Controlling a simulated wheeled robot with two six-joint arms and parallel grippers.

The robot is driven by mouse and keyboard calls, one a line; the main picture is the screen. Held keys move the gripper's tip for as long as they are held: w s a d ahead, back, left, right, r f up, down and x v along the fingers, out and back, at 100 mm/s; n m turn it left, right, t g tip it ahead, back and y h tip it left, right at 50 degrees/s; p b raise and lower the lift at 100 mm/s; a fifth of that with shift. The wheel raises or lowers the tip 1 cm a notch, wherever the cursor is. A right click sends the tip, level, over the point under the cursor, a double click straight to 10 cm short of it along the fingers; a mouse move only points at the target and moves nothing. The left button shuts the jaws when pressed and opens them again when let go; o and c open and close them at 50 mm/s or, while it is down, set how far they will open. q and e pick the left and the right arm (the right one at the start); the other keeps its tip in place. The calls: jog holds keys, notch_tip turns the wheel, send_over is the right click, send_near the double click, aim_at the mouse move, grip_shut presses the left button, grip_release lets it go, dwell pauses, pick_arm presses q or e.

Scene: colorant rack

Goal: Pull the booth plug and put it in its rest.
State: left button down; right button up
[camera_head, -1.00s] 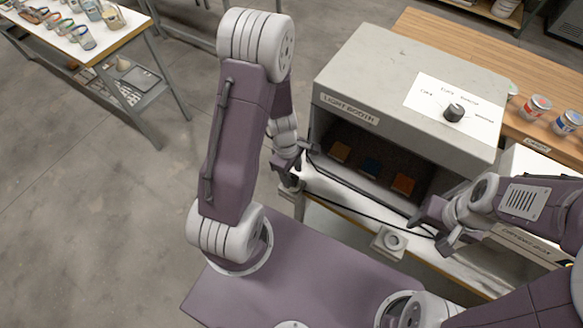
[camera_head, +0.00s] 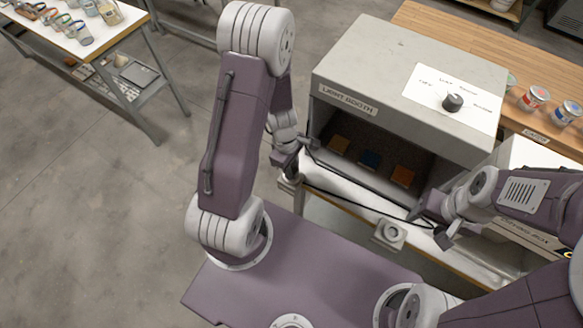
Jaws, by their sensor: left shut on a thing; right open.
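The light booth (camera_head: 335,92) is a grey box with an open front, on a bench. My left gripper (camera_head: 291,160) is at the booth's front left corner, shut on what seems to be the booth plug; its own jaws hide most of it. A small grey fitting (camera_head: 290,183) shows just below these jaws. A black cable (camera_head: 350,203) runs from there to the right along the bench front. A pale square block with a round opening (camera_head: 390,234), which looks like the plug's rest, sits at the bench's front edge. My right gripper (camera_head: 434,222) is open, right of this block and near the cable.
Colour samples (camera_head: 370,159) lie inside the booth. A knob (camera_head: 453,102) stands on its top. Paint cans (camera_head: 534,98) stand on the wooden counter at right. Open floor lies at left.

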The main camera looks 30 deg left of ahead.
aim_at(293, 169)
pick_arm(q)
jog(key=shift+r, duration=0.3)
jog(key=shift+s+r+p, duration=0.1)
jog(key=shift+r+p, duration=0.15)
jog(key=shift+p, duration=0.2)
jog(key=shift+r, duration=0.1)
jog(key=shift+r+p, duration=1.55)
jog(key=shift+p, duration=0.15)
notch_tip(293, 169, up, 4)
jog(key=p, duration=0.4)
jog(key=shift+r, duration=0.15)
